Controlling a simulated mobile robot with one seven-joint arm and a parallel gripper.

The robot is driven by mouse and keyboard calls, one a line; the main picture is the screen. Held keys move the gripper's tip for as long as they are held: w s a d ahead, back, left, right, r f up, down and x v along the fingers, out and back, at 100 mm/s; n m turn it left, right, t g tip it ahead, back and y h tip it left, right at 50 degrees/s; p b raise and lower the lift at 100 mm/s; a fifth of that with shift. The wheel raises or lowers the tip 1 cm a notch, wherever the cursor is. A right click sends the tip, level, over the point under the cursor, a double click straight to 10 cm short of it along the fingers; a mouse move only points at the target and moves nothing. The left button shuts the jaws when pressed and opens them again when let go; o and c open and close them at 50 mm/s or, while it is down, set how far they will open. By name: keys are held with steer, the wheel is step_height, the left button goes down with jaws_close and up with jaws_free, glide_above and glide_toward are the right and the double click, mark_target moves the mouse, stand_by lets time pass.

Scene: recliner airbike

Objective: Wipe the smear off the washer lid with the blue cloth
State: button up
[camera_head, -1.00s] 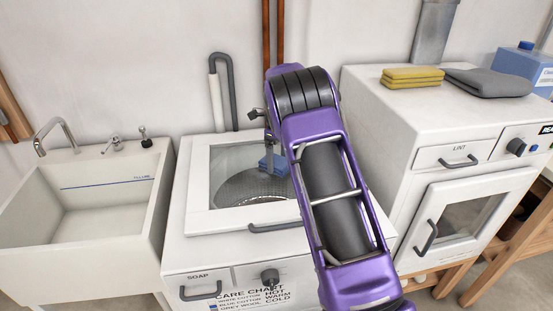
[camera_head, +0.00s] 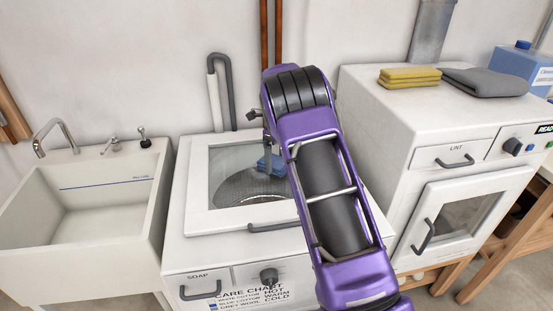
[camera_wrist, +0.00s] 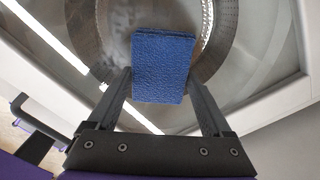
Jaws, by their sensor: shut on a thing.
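The blue cloth (camera_wrist: 163,66) is a folded pad between the two fingers of my gripper (camera_wrist: 160,88) in the wrist view. My gripper is shut on it. In the head view the cloth (camera_head: 270,163) shows small over the right part of the washer lid's glass, partly behind my purple arm. The washer lid (camera_head: 196,190) is closed, with a white frame and a clear window onto the metal drum. I cannot tell whether the cloth touches the glass.
A white sink (camera_head: 84,200) with a tap stands left of the washer. A dryer (camera_head: 420,125) stands to the right, with yellow cloths (camera_head: 410,76), a grey cloth (camera_head: 486,81) and a blue bottle (camera_head: 522,62) on top. A grey hose (camera_head: 224,90) rises behind the lid.

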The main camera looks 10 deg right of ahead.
steer(key=shift+w, duration=0.85)
steer(key=shift+s+f+b, duration=0.15)
steer(key=shift+s+b, duration=0.45)
steer(key=shift+s, duration=1.25)
steer(key=shift+w+r+p, duration=0.25)
steer(key=shift+w+p, duration=0.15)
steer(key=shift+w, duration=0.1)
steer(key=shift+w+f, duration=0.2)
steer(key=shift+w, duration=1.1)
steer(key=shift+s+a+r, duration=0.15)
steer(key=shift+s+a, duration=1.1)
steer(key=shift+s, duration=0.3)
steer(key=shift+s+a, duration=0.15)
steer(key=shift+s, duration=0.05)
steer(key=shift+w, duration=1.75)
steer(key=shift+s, duration=1.05)
